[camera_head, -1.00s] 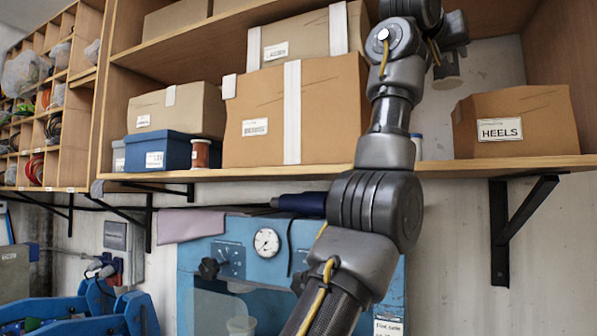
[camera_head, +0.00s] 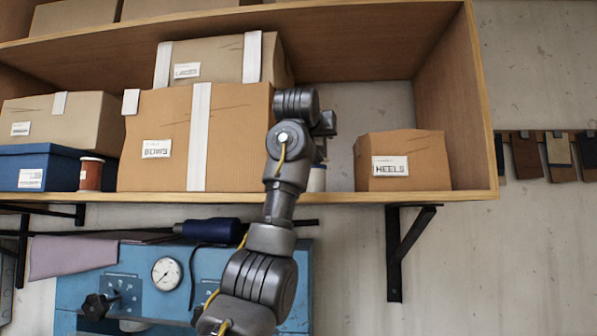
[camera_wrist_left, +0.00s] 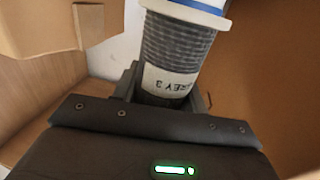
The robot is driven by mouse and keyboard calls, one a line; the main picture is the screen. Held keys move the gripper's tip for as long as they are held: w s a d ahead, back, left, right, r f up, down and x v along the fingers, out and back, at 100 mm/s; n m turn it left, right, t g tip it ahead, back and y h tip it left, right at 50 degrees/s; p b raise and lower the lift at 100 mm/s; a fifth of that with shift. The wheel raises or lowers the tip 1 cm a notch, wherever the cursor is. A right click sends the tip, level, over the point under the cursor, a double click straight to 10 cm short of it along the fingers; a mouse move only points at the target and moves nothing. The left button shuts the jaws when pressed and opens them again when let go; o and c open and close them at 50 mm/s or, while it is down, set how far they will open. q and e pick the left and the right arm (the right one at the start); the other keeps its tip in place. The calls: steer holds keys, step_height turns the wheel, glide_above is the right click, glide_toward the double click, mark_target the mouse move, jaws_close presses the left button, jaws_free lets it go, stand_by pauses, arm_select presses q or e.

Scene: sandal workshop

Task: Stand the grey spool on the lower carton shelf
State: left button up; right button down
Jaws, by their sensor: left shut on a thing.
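The grey spool (camera_wrist_left: 178,48) fills the middle of the left wrist view, with an upside-down "GREY 3" label and a pale flange at its end. My left gripper (camera_head: 324,128) is shut on it; its fingers also show in the left wrist view (camera_wrist_left: 163,90). In the head view the gripper is at the lower carton shelf (camera_head: 345,197), in the gap between the big carton (camera_head: 160,120) and the HEELS carton (camera_head: 415,145). My arm hides most of the spool there. I cannot tell whether the spool touches the shelf. My right gripper is not in view.
A blue machine (camera_head: 130,285) is below.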

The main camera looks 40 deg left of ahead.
arm_select(q)
steer(key=f, duration=0.4)
steer(key=shift+w+a+p, duration=0.15)
steer(key=shift+a+p, duration=0.15)
steer(key=shift+d+f, duration=0.15)
steer(key=shift+f, duration=0.1)
step_height(320, 180, down, 3)
steer(key=shift+r+p, duration=0.1)
steer(key=shift+p, duration=0.4)
steer(key=shift+f, duration=0.35)
